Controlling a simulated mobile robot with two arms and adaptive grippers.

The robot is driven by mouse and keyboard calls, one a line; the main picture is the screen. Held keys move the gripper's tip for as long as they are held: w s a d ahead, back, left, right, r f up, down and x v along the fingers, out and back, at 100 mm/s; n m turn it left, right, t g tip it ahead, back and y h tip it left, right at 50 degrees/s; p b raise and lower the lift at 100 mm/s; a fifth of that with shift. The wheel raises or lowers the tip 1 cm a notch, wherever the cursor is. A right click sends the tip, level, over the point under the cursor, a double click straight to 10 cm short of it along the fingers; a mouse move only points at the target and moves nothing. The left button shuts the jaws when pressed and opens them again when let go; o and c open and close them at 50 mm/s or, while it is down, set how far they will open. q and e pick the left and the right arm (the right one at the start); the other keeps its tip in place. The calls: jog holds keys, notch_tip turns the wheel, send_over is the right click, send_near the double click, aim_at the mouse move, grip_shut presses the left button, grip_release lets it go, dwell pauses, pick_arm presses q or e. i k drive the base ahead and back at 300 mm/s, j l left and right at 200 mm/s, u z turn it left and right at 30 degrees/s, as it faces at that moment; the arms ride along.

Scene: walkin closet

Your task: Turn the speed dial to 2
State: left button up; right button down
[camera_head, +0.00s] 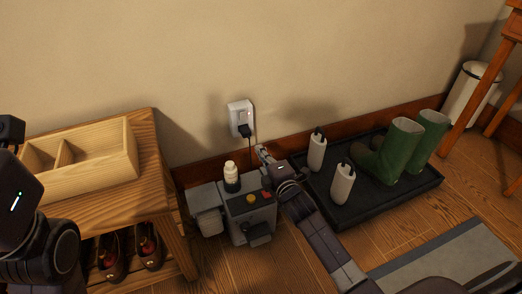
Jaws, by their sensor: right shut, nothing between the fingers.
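A grey machine (249,220) stands on the floor against the wall. A yellow round part (251,198) and a red part (266,195) sit on its top panel. I cannot tell for sure which part is the speed dial, and no numbers are legible. My right gripper (262,152) is shut and empty. In the picture it is above and behind the panel, near the wall, apart from the yellow part. My right arm passes along the machine's right side. My left arm shows at the left edge, its fingers out of view.
A white-and-dark bottle (231,177) stands at the machine's back. A plug sits in the wall outlet (240,117), its cord hanging behind my right gripper. A wooden bench (150,190) is left. A black tray (345,215) with green boots (402,150) and white containers is right.

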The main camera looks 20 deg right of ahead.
aim_at(246, 226)
jog(key=k, duration=1)
